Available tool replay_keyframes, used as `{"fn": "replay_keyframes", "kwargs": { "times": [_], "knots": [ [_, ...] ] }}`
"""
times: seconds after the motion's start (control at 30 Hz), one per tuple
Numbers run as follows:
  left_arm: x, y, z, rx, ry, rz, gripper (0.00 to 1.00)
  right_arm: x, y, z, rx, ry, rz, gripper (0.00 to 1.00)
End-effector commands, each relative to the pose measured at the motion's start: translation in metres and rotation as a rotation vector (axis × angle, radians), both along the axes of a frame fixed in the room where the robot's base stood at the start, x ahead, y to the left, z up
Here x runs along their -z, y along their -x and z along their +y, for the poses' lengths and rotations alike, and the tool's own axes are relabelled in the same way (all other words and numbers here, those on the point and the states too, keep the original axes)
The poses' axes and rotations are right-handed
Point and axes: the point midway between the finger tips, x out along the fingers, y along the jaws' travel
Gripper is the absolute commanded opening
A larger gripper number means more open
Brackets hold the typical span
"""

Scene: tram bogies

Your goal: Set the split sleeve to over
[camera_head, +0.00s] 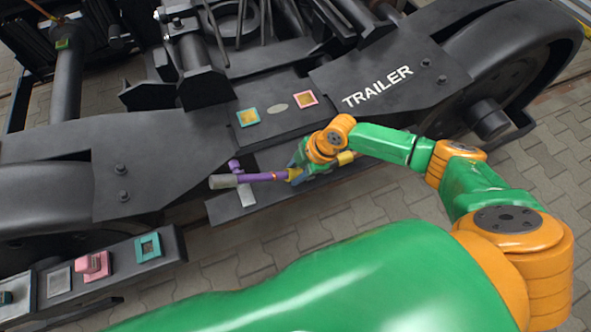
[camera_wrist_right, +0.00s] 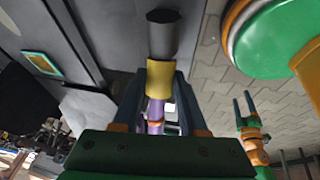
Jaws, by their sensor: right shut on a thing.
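A purple bar (camera_head: 262,177) with an orange ring lies roughly level at the side of the dark bogie frame. A light grey cylinder (camera_head: 222,181) sits at its left end, by a short purple upright (camera_head: 234,165). My right gripper (camera_head: 294,174) is shut at the bar's right end. In the right wrist view its fingers close on a yellow sleeve-like band (camera_wrist_right: 160,80), with a dark grey cylinder (camera_wrist_right: 161,35) beyond and purple (camera_wrist_right: 155,112) showing between the fingers. I cannot tell for certain which part is the split sleeve. My left gripper (camera_wrist_right: 243,108) appears open and empty, away from the bar.
The bogie frame marked TRAILER (camera_head: 377,86) fills the back, with a large wheel (camera_head: 510,70) at right. Teal (camera_head: 247,117) and pink (camera_head: 304,98) framed plates sit on it. A dark rail (camera_head: 112,268) with several coloured pads stands at lower left. Paving (camera_head: 350,222) lies in front.

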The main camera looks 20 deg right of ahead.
Motion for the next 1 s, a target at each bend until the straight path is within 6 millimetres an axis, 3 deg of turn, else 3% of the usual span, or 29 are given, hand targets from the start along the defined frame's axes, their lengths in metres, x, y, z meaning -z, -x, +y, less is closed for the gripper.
{"fn": "replay_keyframes", "kwargs": {
  "times": [0.1,0.23,0.4,0.77,0.8,0.9,1.0],
  "knots": [
    [-0.008,0.0,0.0,0.0,0.0,0.0,0.69,-0.007,0.001,0.006,-0.002,-0.002,0.001,0.0],
    [-0.03,0.0,0.0,0.0,0.0,0.0,0.69,-0.024,0.002,0.03,-0.004,-0.004,0.003,0.0],
    [-0.043,0.0,0.0,0.0,0.0,0.001,0.69,-0.035,0.002,0.054,-0.003,-0.003,0.002,0.0],
    [-0.042,0.0,0.0,0.0,0.0,0.001,0.69,-0.034,0.002,0.06,0.0,-0.004,-0.001,0.0],
    [-0.042,0.0,0.0,0.0,0.0,0.001,0.69,-0.034,0.002,0.06,0.0,-0.004,-0.001,0.5],
    [-0.042,0.0,0.0,0.0,0.0,0.001,0.69,-0.034,0.002,0.059,0.0,-0.004,-0.001,0.73],
    [-0.042,0.0,0.0,0.0,0.0,0.001,0.69,-0.034,0.002,0.059,0.0,-0.002,-0.001,0.73]
  ]
}}
